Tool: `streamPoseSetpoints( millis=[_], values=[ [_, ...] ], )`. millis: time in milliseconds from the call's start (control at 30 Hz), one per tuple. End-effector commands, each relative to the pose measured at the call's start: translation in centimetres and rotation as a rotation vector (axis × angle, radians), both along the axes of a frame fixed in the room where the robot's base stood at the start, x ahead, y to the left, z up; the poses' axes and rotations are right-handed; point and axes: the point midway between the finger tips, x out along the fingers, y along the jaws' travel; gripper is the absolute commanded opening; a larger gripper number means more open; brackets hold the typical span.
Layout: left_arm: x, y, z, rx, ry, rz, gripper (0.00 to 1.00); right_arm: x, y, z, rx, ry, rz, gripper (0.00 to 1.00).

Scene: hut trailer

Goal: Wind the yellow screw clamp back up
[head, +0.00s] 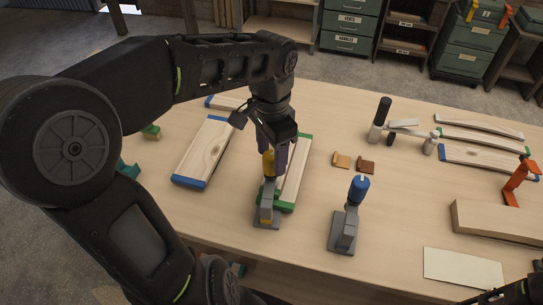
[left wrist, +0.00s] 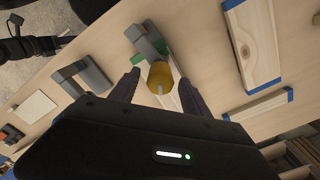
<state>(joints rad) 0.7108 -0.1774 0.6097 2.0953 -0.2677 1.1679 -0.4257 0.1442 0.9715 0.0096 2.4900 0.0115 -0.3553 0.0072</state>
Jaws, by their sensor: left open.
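The yellow screw clamp (head: 266,216) stands on the table with a grey body and a yellow knob on top. Its round yellow knob (left wrist: 160,74) shows between my fingers in the left wrist view. My left gripper (head: 274,160) points down over the clamp from above. In the left wrist view its two dark fingers (left wrist: 155,88) are open, one on each side of the knob, with gaps visible. The fingers partly hide the knob in the head view. My right arm's end (head: 515,294) only just shows at the bottom right corner; its fingers are not clear.
A second grey clamp with a blue knob (head: 358,188) stands to the right. A blue-ended board (head: 205,150) lies left and a green-ended board (head: 296,172) lies just behind the yellow clamp. Two small blocks (head: 341,160) lie further right. A thick wooden beam (head: 495,222) lies at right.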

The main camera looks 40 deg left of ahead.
Motion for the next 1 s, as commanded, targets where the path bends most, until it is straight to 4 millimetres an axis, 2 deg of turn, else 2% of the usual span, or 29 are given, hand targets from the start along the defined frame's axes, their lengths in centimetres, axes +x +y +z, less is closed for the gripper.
streamPoseSetpoints(
  millis=[167, 433, 1000],
  values=[
    [0.0, 0.0, -1.5, -0.001, 0.001, -0.002, 0.55, 0.0, 0.0, 0.2, -0.001, 0.001, 0.000, 0.36],
    [0.0, 0.0, -1.7, 0.000, -0.001, -0.002, 0.55, 0.0, 0.0, 0.1, -0.001, 0.001, 0.000, 0.36],
    [0.0, 0.0, -1.7, 0.000, -0.001, -0.001, 0.09, 0.0, 0.0, 0.1, -0.001, 0.001, 0.000, 0.36]
  ],
)
